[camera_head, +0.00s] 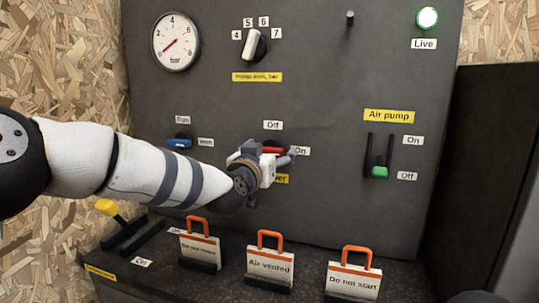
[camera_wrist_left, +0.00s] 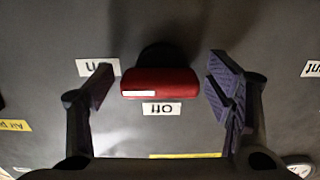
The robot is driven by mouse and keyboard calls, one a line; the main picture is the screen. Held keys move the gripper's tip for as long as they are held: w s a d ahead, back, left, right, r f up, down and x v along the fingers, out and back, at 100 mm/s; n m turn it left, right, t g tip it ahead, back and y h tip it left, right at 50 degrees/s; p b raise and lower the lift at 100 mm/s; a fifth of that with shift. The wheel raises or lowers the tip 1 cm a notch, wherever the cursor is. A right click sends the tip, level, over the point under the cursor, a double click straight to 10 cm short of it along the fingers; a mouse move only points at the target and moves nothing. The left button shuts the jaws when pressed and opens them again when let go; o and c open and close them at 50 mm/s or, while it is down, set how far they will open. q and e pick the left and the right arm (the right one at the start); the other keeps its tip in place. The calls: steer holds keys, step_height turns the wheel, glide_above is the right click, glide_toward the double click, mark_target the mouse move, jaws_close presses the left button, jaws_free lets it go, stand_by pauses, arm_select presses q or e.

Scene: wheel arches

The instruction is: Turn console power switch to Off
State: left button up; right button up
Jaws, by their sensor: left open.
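The console power switch (camera_head: 272,150) has a red bar handle lying level. In the left wrist view, which is upside down, the red handle (camera_wrist_left: 160,83) carries a white mark at its end toward the On label (camera_wrist_left: 98,67). The Off label (camera_wrist_left: 162,109) is beside the handle's long side. In the head view the Off label (camera_head: 272,125) is above the switch and the On label (camera_head: 302,151) to its right. My left gripper (camera_head: 268,157) is open at the switch; its fingers (camera_wrist_left: 162,92) stand either side of the handle, with visible gaps. My right gripper is not in view.
A blue switch (camera_head: 180,141) is left of the power switch, partly behind my left arm. A green air pump slider (camera_head: 379,172) is to the right. A selector knob (camera_head: 254,44) and gauge (camera_head: 175,41) are above.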

arm_select(q)
steer(key=shift+c, duration=0.5)
steer(key=c, duration=1.1)
steer(key=shift+o, duration=0.2)
steer(key=n, duration=0.4)
steer(key=shift+r+n, duration=0.1)
steer(key=shift+n, duration=0.2)
steer(key=n, duration=0.4)
steer(key=shift+n, duration=0.3)
steer(key=n, duration=0.4)
steer(key=shift+a+n, duration=0.1)
steer(key=shift+n, duration=0.2)
steer(key=shift+n+b, duration=0.65)
steer(key=shift+n, duration=1.35)
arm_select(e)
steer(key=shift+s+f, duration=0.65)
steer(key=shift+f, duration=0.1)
